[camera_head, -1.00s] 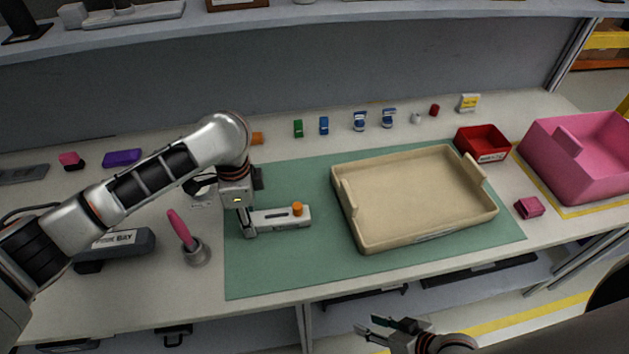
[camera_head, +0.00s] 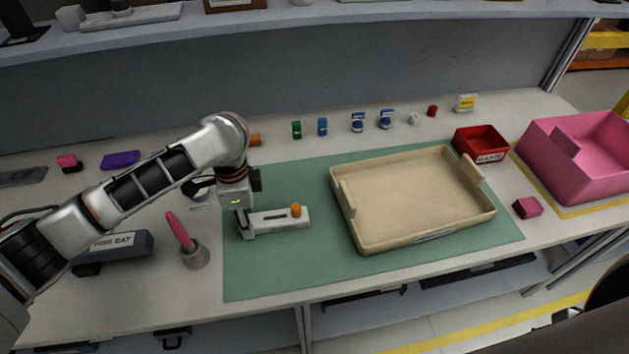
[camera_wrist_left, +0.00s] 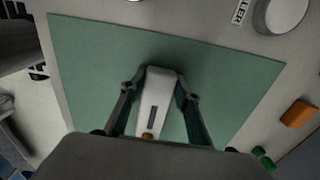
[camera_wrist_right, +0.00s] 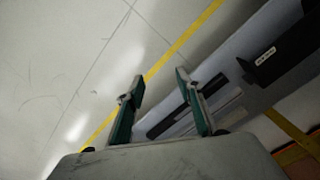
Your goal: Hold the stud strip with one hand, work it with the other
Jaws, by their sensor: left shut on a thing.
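The stud strip (camera_head: 275,218) is a white bar with a dark slot and an orange knob (camera_head: 296,209) at its right end. It lies on the green mat (camera_head: 290,265), left of the beige tray. My left gripper (camera_head: 247,232) is shut on the strip's left end. In the left wrist view the strip (camera_wrist_left: 158,95) sits between the fingers of the left gripper (camera_wrist_left: 160,90). My right gripper is out of the head view. In the right wrist view the right gripper (camera_wrist_right: 158,85) is open and empty, over the floor and the bench's lower edge.
A beige tray (camera_head: 372,245) takes the mat's right half. A pink brush in a grey holder (camera_head: 194,255) stands left of the mat. A red bin (camera_head: 480,143) and a pink bin (camera_head: 570,175) are at right. Small blocks line the back. The mat's front left is clear.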

